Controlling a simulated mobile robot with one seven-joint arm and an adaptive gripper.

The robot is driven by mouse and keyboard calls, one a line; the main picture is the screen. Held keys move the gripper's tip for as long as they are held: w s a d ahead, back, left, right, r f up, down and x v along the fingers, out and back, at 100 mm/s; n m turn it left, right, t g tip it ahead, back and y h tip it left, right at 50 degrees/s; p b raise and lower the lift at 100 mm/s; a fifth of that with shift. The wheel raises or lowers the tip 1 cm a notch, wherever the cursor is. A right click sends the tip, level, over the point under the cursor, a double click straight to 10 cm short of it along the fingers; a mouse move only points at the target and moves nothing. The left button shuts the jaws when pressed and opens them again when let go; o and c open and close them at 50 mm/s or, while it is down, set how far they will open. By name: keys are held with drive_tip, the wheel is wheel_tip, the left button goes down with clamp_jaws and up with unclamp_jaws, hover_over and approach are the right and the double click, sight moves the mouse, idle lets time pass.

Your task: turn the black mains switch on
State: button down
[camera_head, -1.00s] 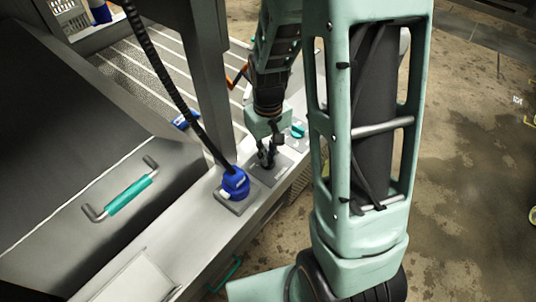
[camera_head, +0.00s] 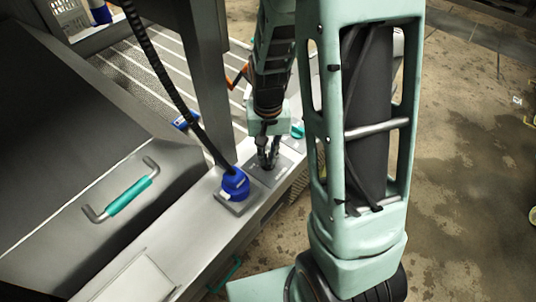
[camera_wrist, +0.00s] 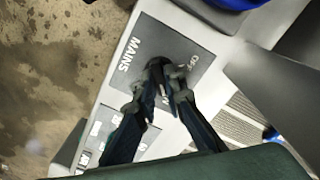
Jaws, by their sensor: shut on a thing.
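The grey mains plate (camera_head: 284,173) sits on the steel ledge in the head view. In the wrist view the plate (camera_wrist: 190,45) carries the word MAINS and an OFF mark; part of an ON mark shows beside the fingers. The black mains switch (camera_wrist: 156,68) is a small dark knob on this plate, partly hidden by the fingertips. My gripper (camera_head: 267,164) is over the plate with its fingertips at the switch. In the wrist view my gripper (camera_wrist: 160,84) is shut on the switch. The knob's exact pointing direction is hard to tell.
A blue plug (camera_head: 235,183) with a black corrugated cable stands just left of the plate. A teal knob (camera_head: 297,131) is behind it to the right. A steel post (camera_head: 205,80) rises close behind. A teal-gripped handle (camera_head: 128,196) is on the lid at left.

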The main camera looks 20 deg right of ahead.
sight(269, 158)
drive_tip(key=c, duration=2)
unclamp_jaws()
wheel_tip(269, 158, up, 12)
drive_tip(key=shift+r, duration=0.1)
drive_tip(key=s+d+f+m+h+b, duration=0.1)
drive_tip(key=s+d+m+b, duration=0.1)
drive_tip(key=s+d, duration=0.5)
drive_tip(key=s+d+f+m+h+b, duration=0.1)
drive_tip(key=s+d+h, duration=0.1)
drive_tip(key=d, duration=0.9)
drive_tip(key=a+r+n+t+y+p, duration=0.1)
drive_tip(key=a+r+t+p, duration=0.1)
drive_tip(key=a+r+p, duration=0.2)
drive_tip(key=s+a+r+n+t+y+p, duration=0.1)
drive_tip(key=a+r+p, duration=0.4)
drive_tip(key=r, duration=0.6)
drive_tip(key=s+a+r+n+t+y+p, duration=0.1)
drive_tip(key=a+r+n+t+p, duration=0.1)
drive_tip(key=a+r, duration=0.6)
drive_tip(key=shift+a+r+n+t+p, duration=0.35)
drive_tip(key=shift+n+p, duration=0.15)
drive_tip(key=shift+p, duration=0.7)
